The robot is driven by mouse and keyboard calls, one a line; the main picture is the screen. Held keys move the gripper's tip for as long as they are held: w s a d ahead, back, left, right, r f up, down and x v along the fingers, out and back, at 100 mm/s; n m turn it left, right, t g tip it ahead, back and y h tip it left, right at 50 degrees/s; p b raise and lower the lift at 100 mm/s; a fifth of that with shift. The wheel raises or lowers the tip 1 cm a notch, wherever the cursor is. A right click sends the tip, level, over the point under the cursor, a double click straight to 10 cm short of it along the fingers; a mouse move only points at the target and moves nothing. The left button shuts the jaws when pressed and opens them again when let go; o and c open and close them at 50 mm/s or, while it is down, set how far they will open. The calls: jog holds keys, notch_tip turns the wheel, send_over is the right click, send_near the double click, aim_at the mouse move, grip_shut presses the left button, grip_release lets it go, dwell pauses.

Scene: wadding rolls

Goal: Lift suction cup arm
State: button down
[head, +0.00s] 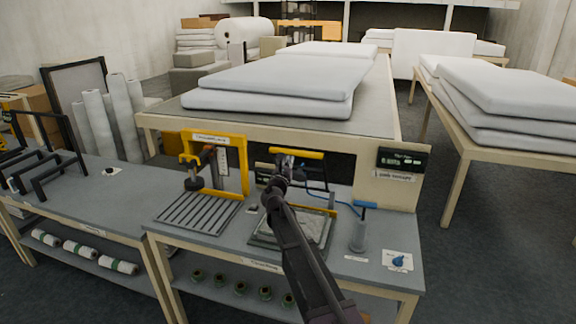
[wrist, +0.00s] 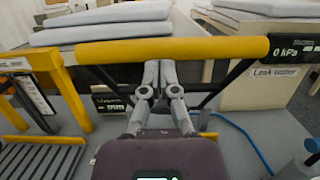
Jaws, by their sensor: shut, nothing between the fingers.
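The suction cup arm shows as a black frame topped by a yellow bar (head: 297,154). In the wrist view the yellow bar (wrist: 200,49) runs across the picture, with black side struts sloping down from it. My gripper (head: 280,168) is at the bar's left part in the head view. In the wrist view my gripper (wrist: 159,68) has its two grey fingers together, with nothing between them. Their tips end at the bar's lower edge, where the bar seems to hide them. I cannot tell whether they touch it. My arm hides part of the frame and plate below.
A yellow stand (head: 243,165) with a slatted plate (head: 198,212) is at left. At right are a blue-topped pump (head: 358,235), a blue hose (wrist: 240,132) and a gauge display (head: 403,160). A table with white wadding slabs (head: 270,85) stands behind.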

jog(key=shift+w+d+r+p, duration=0.15)
jog(key=shift+w+r+p, duration=0.2)
jog(key=shift+w+r, duration=0.15)
jog(key=shift+w+d+r+p, duration=0.15)
jog(key=shift+w+r+p, duration=0.2)
jog(key=shift+r, duration=0.2)
jog(key=shift+f, duration=0.1)
jog(key=b+v, duration=0.1)
jog(key=v, duration=0.1)
jog(key=f+v, duration=0.1)
jog(key=v, duration=0.1)
jog(key=shift+w+b, duration=0.15)
jog(key=shift+b, duration=0.2)
jog(key=s+a+r+p, duration=0.2)
jog(key=s+r+p, duration=0.2)
jog(key=s, duration=0.5)
jog(key=shift+s, duration=0.15)
jog(key=shift+n+y, duration=0.3)
jog(key=shift+y, duration=0.1)
